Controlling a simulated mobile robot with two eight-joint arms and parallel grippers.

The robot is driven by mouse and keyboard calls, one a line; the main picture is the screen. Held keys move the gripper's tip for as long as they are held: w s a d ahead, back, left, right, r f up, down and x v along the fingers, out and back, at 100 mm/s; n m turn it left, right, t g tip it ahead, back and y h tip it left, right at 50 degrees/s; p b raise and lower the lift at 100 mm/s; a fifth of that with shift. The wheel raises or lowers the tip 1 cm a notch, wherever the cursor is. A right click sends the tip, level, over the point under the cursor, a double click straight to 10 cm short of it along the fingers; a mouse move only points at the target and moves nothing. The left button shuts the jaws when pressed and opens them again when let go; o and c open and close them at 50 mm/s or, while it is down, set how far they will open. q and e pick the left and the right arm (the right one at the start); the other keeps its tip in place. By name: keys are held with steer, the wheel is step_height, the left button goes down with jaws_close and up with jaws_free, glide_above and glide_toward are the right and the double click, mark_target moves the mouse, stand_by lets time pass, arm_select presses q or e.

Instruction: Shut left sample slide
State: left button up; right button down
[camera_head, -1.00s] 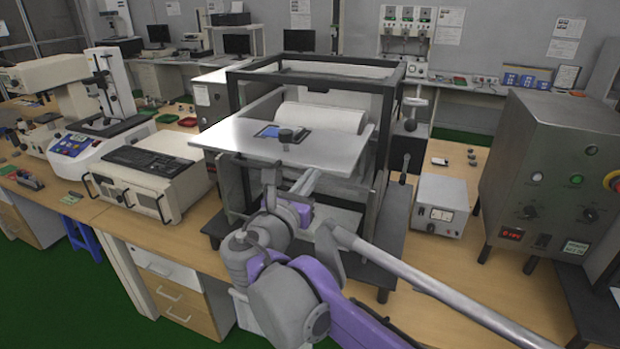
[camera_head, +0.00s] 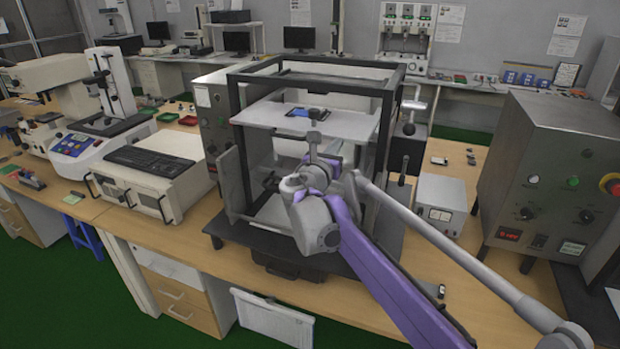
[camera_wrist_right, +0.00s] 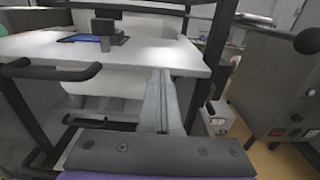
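The sample slide is a pale flat plate (camera_head: 275,117) inside the black-framed machine, with a small dark block and blue patch (camera_head: 308,113) on top. The plate also shows in the right wrist view (camera_wrist_right: 50,42), with a black handle (camera_wrist_right: 50,71) at its front left. My right gripper (camera_head: 313,140) is in front of the plate. In the right wrist view its two grey fingers (camera_wrist_right: 165,82) lie together, empty, with the tips at the plate's front edge; whether they touch it is unclear. My left gripper is not in view.
The black frame (camera_head: 382,125) surrounds the plate, and a second black handle (camera_wrist_right: 90,123) sits lower. A grey box (camera_head: 440,205) and a large control cabinet (camera_head: 550,165) stand to the right.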

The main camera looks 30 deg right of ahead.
mark_target(350, 124)
steer(key=p+x, duration=0.2)
steer(key=x, duration=1)
steer(key=shift+w, duration=0.1)
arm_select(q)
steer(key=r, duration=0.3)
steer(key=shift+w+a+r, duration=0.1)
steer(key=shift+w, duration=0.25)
arm_select(e)
steer(key=shift+r, duration=0.15)
steer(key=shift+d+r, duration=0.1)
